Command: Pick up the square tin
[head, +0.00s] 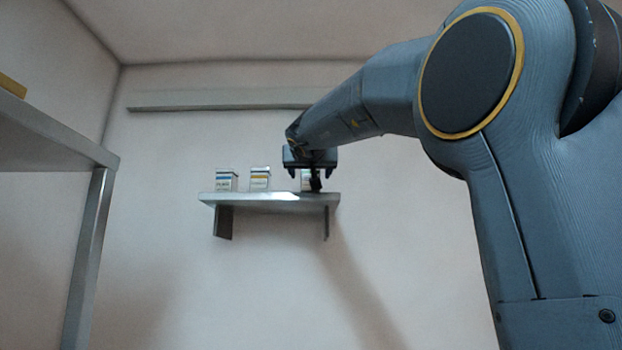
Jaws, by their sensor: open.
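Three small box-shaped tins stand upright in a row on a wall shelf (270,199) in the head view. The left tin (226,181) is white with a blue band. The middle tin (260,180) is white with a yellow band. The right tin (305,182) is pale and partly hidden by my gripper (308,173). I cannot tell from their labels which one is the square tin. My gripper is open, with its fingers pointing down at the right tin. I cannot tell whether they touch it or are around it or in front of it.
A long rail (220,100) runs along the wall above the shelf. A metal rack (60,140) with an upright post stands at the left, with a yellowish item (12,86) on it. The shelf is bare between the middle and right tins.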

